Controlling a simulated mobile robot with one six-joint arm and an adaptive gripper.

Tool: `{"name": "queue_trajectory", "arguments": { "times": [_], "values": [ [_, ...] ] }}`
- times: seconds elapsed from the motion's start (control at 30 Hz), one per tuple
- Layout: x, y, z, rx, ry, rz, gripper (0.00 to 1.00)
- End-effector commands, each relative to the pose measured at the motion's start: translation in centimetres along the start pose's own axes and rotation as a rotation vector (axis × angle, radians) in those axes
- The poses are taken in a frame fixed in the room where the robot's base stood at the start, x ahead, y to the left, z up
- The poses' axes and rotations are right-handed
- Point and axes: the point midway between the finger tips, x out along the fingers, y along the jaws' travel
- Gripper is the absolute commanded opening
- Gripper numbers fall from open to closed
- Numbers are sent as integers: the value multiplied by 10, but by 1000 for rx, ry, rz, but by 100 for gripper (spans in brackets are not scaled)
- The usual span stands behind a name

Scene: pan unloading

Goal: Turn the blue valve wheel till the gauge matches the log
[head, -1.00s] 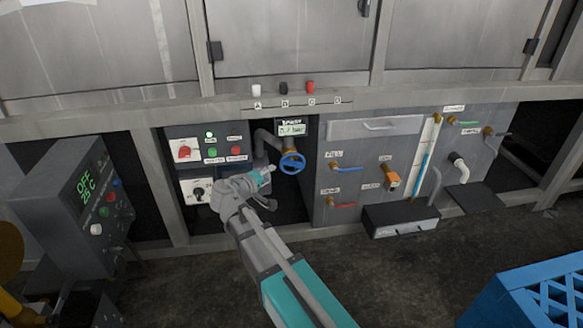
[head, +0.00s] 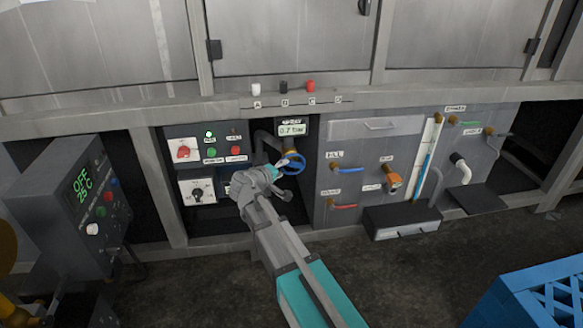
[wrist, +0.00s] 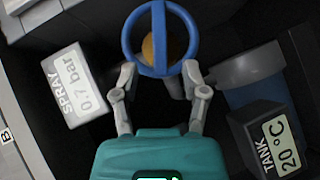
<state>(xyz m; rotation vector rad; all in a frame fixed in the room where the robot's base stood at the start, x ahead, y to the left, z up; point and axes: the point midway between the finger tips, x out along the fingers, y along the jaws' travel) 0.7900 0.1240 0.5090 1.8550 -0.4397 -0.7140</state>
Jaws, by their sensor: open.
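The blue valve wheel (head: 298,168) sits on a brass valve in the dark bay below the counter, partly hidden by my gripper (head: 287,163). In the wrist view the wheel (wrist: 130,40) is at top centre, with a bar across its ring. My gripper (wrist: 160,72) is open, its two fingertips to the left and right of the wheel's lower rim. I cannot tell whether they touch it. The spray gauge (wrist: 80,86) reads 0.7 bar; it also shows above the wheel in the head view (head: 291,129). I cannot make out the log.
A tank display (wrist: 278,145) reads 20 °C. Switch panels (head: 222,145) stand left of the wheel. A panel with small coloured taps (head: 350,169) is to the right. A control box (head: 82,190) is at far left and a blue crate (head: 530,295) at lower right.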

Motion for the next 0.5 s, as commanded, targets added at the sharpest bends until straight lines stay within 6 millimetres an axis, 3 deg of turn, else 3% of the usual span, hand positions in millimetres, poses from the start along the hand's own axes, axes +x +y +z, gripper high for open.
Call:
{"name": "queue_trajectory", "arguments": {
  "times": [0.2, 0.5],
  "values": [
    [35, -2, 0, 0, -1, 0, 57],
    [60, -1, 0, 0, 1, -1, 57]
  ]
}}
